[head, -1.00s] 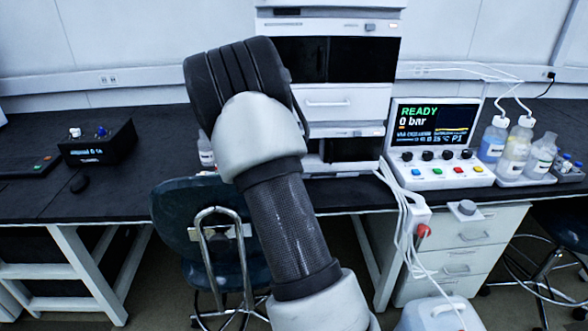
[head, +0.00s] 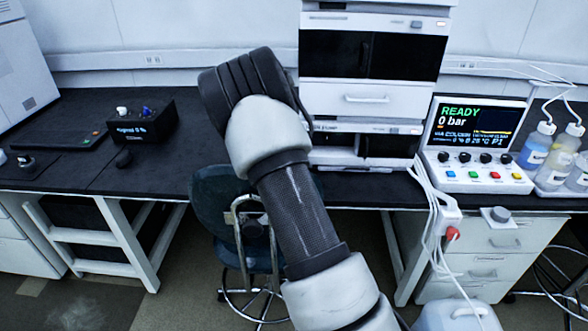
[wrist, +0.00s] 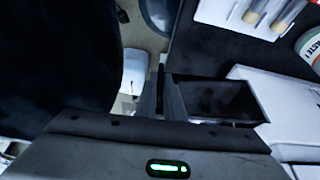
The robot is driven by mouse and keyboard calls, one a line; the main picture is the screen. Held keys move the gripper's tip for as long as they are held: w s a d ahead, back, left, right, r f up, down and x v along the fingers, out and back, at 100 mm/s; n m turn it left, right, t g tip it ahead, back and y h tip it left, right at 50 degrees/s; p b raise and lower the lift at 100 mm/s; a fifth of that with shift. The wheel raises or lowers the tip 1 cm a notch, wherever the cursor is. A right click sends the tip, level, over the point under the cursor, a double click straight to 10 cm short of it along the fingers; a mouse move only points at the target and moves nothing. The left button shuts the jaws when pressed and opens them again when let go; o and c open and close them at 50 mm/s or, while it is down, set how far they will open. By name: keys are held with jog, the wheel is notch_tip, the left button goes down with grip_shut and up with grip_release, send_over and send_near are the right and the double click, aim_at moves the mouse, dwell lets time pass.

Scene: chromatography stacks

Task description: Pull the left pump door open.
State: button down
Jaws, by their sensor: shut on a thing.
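The instrument stack (head: 372,97) stands on the dark bench in the head view, with dark-fronted bays between white modules. A dark upper bay (head: 405,55) shows an upright handle (head: 363,52) near its middle. My arm covers the lower left of the stack, and my gripper is hidden in the head view. In the wrist view the fingers of my gripper (wrist: 164,98) are close together on a thin dark piece, which looks like a door handle. A dark glossy panel (wrist: 215,100), possibly the pump door, lies just right of the fingers. How far it is open cannot be told.
A control box with a READY screen (head: 478,122) and several bottles (head: 553,155) stand right of the stack. A stool (head: 225,225) is at the bench front, close to my arm. White cables (head: 428,205) hang over the bench edge. A black box (head: 140,122) sits at left.

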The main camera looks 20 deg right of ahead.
jog(key=c, duration=1.9)
grip_release()
jog(key=p+v, duration=0.3)
jog(key=v, duration=1.4)
jog(key=shift+a+r+p, duration=0.15)
jog(key=shift+p, duration=0.25)
